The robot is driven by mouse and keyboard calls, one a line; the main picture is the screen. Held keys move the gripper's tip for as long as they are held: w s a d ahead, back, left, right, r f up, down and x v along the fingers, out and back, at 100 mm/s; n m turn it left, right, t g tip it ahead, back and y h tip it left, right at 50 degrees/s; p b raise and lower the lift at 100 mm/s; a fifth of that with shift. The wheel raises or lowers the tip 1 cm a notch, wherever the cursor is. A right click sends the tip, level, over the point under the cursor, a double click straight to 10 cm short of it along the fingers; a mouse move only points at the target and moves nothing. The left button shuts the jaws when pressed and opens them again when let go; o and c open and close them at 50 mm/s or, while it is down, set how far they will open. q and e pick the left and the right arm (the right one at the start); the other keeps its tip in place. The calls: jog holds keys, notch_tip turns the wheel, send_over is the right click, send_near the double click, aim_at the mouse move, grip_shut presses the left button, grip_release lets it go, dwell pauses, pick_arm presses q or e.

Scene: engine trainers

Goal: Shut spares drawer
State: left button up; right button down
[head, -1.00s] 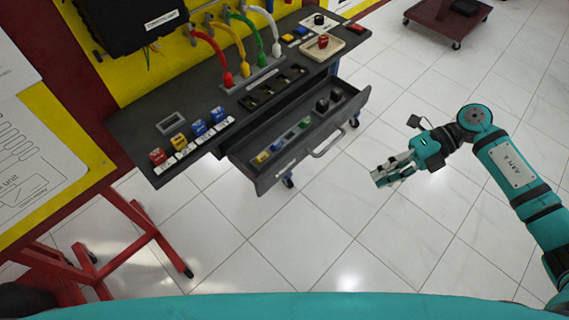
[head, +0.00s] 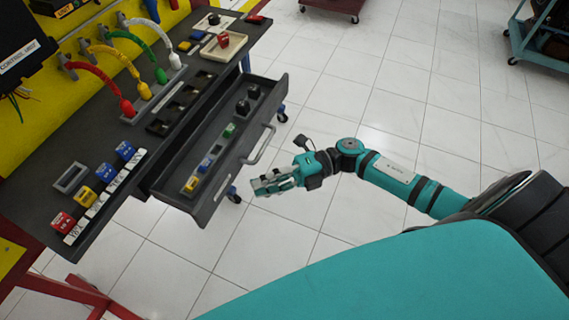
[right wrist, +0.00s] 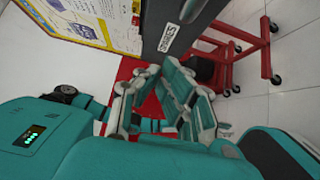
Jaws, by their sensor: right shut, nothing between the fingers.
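The spares drawer (head: 205,200) is pulled out from the dark workbench (head: 110,215) and stands open in the head view. It holds several small coloured blocks and black pieces in a row. Its handle (head: 259,145) is a light bar on the front. My right gripper (head: 257,187) is shut and empty, just right of the drawer front and apart from it. In the right wrist view my right gripper's fingers (right wrist: 165,110) are in the middle, and the dark drawer front with its SPARES label (right wrist: 170,37) is above them. My left gripper is out of view.
Red, yellow, green and white hoses (head: 105,78) rise behind. A red stand (head: 70,295) is at lower left. A teal cart (head: 540,40) stands far right. Tiled floor right of the drawer is clear.

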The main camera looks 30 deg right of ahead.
jog(key=w+a, duration=0.3)
jog(key=shift+w, duration=0.1)
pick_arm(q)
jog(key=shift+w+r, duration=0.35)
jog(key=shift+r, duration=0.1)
